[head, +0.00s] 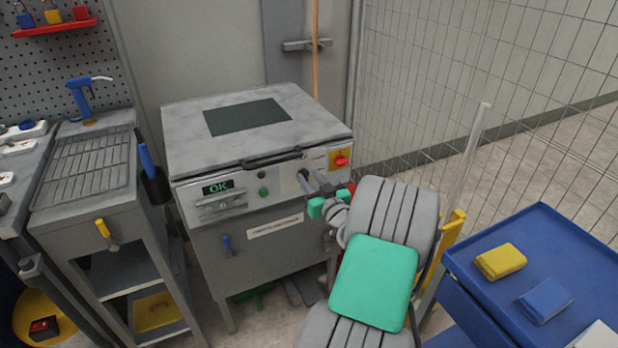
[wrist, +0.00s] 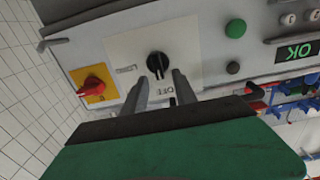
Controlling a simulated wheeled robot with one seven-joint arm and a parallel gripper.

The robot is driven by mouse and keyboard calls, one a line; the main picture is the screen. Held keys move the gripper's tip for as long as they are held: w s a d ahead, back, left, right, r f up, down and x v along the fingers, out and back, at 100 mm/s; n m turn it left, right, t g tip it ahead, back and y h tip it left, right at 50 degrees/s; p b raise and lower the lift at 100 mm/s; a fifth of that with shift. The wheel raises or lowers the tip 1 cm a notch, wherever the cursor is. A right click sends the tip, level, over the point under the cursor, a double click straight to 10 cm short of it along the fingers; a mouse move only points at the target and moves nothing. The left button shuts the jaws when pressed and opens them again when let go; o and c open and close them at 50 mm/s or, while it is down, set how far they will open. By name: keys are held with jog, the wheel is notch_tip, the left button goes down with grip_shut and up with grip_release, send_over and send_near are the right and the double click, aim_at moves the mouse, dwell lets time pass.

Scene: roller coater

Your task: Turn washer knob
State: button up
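The washer (head: 255,130) is a grey box-shaped machine with a lid and a front control panel. Its round black knob (wrist: 157,66) sits on a pale plate in the wrist view, with a label to its left and an "OFF" label below it. My gripper (wrist: 160,78) is open, with one finger on each side of the knob's lower edge. I cannot tell whether the fingers touch it.
A red switch on a yellow plate (head: 340,159) is right of the knob. A green button (head: 263,191) and a lit "OK" display (head: 218,187) are left. The lid handle (head: 272,159) juts out above. A blue cart (head: 560,240) stands at right, a grey cart (head: 85,180) at left.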

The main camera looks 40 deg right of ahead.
jog(key=shift+w+d, duration=0.1)
jog(key=shift+w, duration=0.35)
grip_shut()
dwell(0.3)
